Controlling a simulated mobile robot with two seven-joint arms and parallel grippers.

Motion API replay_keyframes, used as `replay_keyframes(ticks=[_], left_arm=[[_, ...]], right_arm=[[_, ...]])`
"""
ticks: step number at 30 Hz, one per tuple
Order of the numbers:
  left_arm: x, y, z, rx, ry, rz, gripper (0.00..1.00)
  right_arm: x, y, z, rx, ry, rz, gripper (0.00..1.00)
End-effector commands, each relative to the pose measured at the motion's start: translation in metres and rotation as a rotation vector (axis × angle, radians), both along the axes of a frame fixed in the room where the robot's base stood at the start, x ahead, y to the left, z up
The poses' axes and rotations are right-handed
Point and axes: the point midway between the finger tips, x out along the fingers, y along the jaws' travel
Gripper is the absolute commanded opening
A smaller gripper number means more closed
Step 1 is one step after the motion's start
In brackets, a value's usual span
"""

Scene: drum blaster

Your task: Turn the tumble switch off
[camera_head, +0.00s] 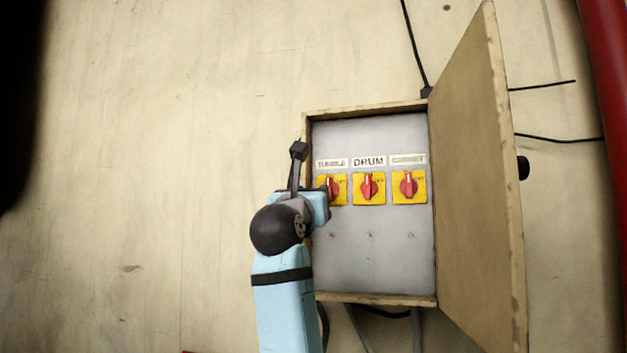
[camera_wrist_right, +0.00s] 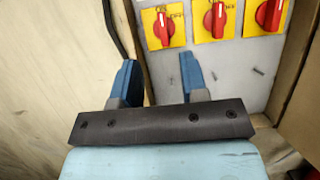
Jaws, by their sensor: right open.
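The tumble switch (camera_head: 333,188) is a red knob on a yellow plate, leftmost of three in the open box, under a label that reads TUMBLE. It also shows in the right wrist view (camera_wrist_right: 163,28), knob roughly upright, with ON and OFF marks above it. My right gripper (camera_wrist_right: 160,80) is open and empty. Its two blue fingers stand apart, below the tumble switch in the wrist picture, and neither seems to touch the knob. In the head view my right wrist is at the box's left edge, partly covering the tumble plate's left side; the fingertips are mostly hidden. My left gripper is out of view.
The drum switch (camera_head: 369,187) and a third switch (camera_head: 408,186) sit to the right on the grey panel (camera_head: 375,265). The wooden door (camera_head: 475,170) stands open on the right. The box rim (camera_head: 306,140) borders the panel. Black cables run along the wall.

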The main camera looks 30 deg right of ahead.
Motion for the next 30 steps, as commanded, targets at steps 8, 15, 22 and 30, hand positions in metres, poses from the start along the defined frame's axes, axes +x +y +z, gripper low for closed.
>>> replay_keyframes(ticks=[8,15,22,30], left_arm=[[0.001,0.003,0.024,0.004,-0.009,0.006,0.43],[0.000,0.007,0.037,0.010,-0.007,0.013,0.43],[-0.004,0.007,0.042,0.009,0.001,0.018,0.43],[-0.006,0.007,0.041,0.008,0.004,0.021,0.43]], right_arm=[[0.031,-0.039,0.026,-0.004,0.002,-0.006,0.40],[0.060,-0.072,0.042,-0.004,0.002,-0.006,0.40],[0.075,-0.089,0.049,-0.004,0.002,-0.004,0.40],[0.077,-0.091,0.049,-0.004,0.000,-0.003,0.40]])
